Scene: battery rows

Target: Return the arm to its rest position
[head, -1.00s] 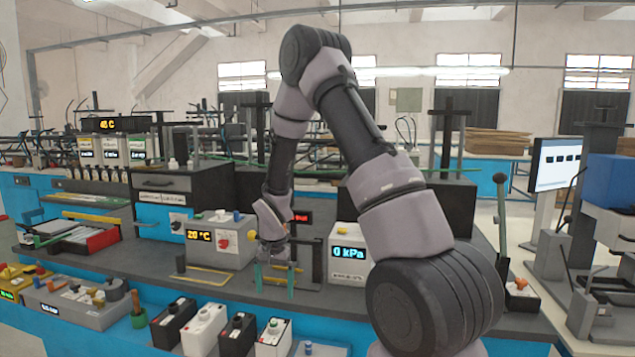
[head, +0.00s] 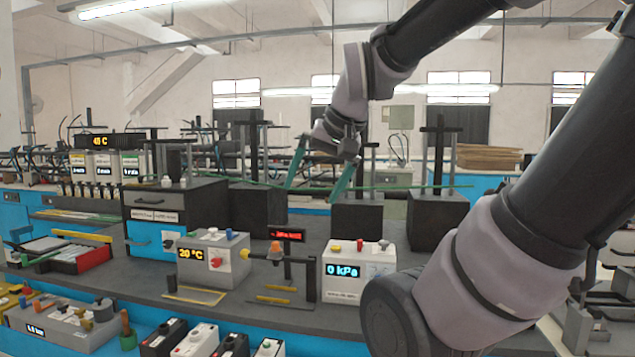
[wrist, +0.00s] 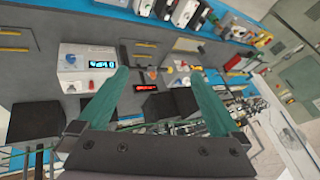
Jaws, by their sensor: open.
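My gripper (head: 318,172) is raised in the air above the back of the workbench in the head view. Its two teal fingers are spread apart with nothing between them. In the wrist view my gripper (wrist: 160,95) also shows open and empty, with the bench spread out beyond it. My arm reaches in from the right of the head view, bent high over the bench. The fingers look apart from everything on the bench.
On the bench stand a 20 °C box (head: 213,258), a 0 kPa box (head: 357,270), a small stand (head: 313,270) and dark press blocks (head: 437,220). Batteries (head: 200,341) line the front edge. The air around my gripper looks clear.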

